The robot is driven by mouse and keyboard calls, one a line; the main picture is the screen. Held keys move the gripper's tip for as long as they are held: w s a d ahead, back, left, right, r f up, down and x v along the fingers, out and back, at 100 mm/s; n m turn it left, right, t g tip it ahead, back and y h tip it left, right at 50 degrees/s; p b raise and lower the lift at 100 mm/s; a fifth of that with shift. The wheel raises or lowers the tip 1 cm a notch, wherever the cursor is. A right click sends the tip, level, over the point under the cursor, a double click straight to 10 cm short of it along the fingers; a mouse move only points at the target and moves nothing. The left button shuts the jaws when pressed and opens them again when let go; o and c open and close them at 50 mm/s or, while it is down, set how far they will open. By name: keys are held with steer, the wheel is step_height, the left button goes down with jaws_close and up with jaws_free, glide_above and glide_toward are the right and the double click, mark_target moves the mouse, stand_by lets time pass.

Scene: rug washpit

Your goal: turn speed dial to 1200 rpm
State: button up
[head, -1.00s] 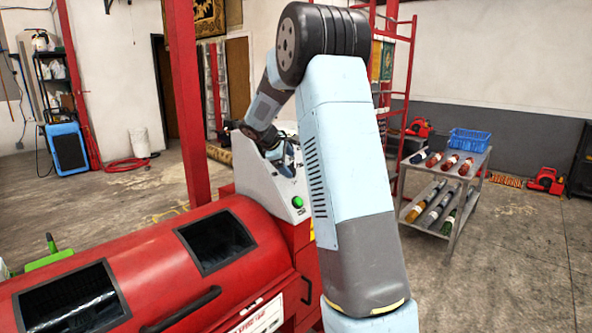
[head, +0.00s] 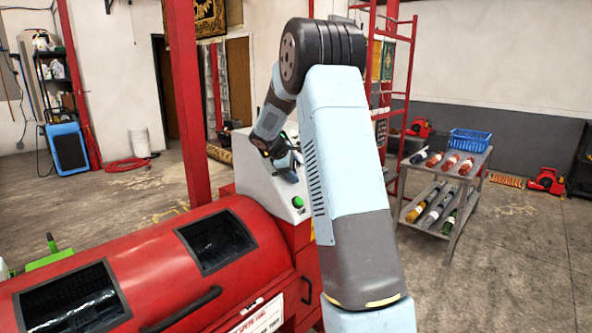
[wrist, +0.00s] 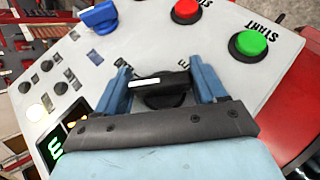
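The speed dial (wrist: 165,88) is a black knob with a white pointer mark on the grey control panel (wrist: 225,100). In the wrist view its mark points left. My gripper (wrist: 160,72) has its two blue fingers apart, one on each side of the dial. I cannot tell whether either finger touches it. In the head view my gripper (head: 285,162) is at the panel (head: 262,186) above the red machine, and the dial is hidden there. A lit display (wrist: 58,148) with green and orange digits is partly cut off by my gripper, so its value is unreadable.
A blue knob (wrist: 100,16), a red button (wrist: 187,10) and a green START button (wrist: 249,43) sit close by on the panel. Several small buttons (wrist: 46,100) lie left. The red washing drum (head: 150,260) extends below, and a bottle cart (head: 445,190) stands right.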

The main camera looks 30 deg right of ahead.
steer(key=shift+r, duration=0.1)
steer(key=c, duration=0.4)
steer(key=shift+d, duration=0.2)
steer(key=shift+c, duration=0.4)
steer(key=shift+w+a+r, duration=0.1)
steer(key=shift+r+m+g, duration=0.1)
steer(key=shift+m+g, duration=0.2)
steer(key=m+g+y, duration=0.2)
steer(key=y, duration=0.1)
steer(key=shift+m+g+y, duration=0.8)
steer(key=shift+m+y, duration=0.3)
